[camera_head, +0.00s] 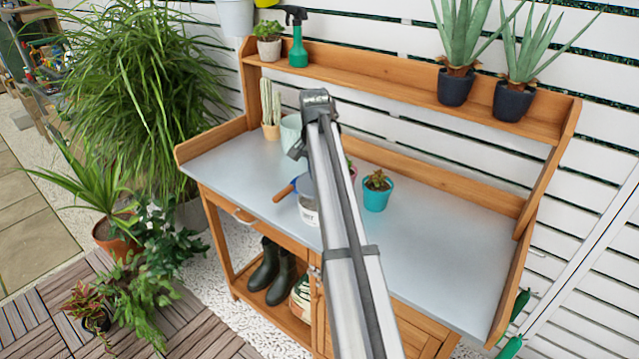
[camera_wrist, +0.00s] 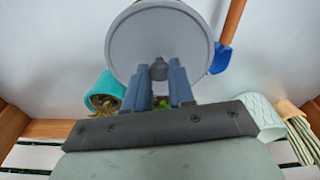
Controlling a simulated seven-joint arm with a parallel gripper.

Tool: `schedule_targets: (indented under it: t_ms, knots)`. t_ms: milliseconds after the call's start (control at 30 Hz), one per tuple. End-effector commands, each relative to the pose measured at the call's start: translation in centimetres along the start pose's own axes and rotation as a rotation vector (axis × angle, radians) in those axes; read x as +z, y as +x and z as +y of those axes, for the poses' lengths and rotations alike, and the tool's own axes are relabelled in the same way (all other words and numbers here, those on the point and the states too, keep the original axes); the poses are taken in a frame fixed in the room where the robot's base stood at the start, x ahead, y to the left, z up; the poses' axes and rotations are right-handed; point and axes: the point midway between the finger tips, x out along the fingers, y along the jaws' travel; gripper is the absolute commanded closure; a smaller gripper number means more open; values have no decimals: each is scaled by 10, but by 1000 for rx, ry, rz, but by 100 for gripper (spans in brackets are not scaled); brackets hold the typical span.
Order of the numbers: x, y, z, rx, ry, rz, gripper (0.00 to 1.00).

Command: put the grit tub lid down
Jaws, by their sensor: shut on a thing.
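The grit tub lid (camera_wrist: 160,32) is a grey disc with a small round knob, filling the upper middle of the wrist view. My gripper (camera_wrist: 159,82) is shut on the knob, with one blue-grey finger on each side. The grit tub (camera_head: 308,212), white with a dark-lettered label, stands on the potting bench in the head view, partly behind my arm.
A blue trowel with an orange handle (camera_head: 283,192) lies left of the tub. A teal pot (camera_head: 376,195) stands to its right. A pale ribbed pot (camera_head: 291,135) and cactus pot (camera_head: 271,131) stand behind. The grey bench top (camera_head: 440,230) is clear at right.

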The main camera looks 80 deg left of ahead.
Motion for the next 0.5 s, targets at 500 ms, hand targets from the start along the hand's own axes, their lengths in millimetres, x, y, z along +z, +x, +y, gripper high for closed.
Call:
schedule_targets:
  t_ms: [500]
  knots:
    - [-16,-45,22,6,24,-3,100]
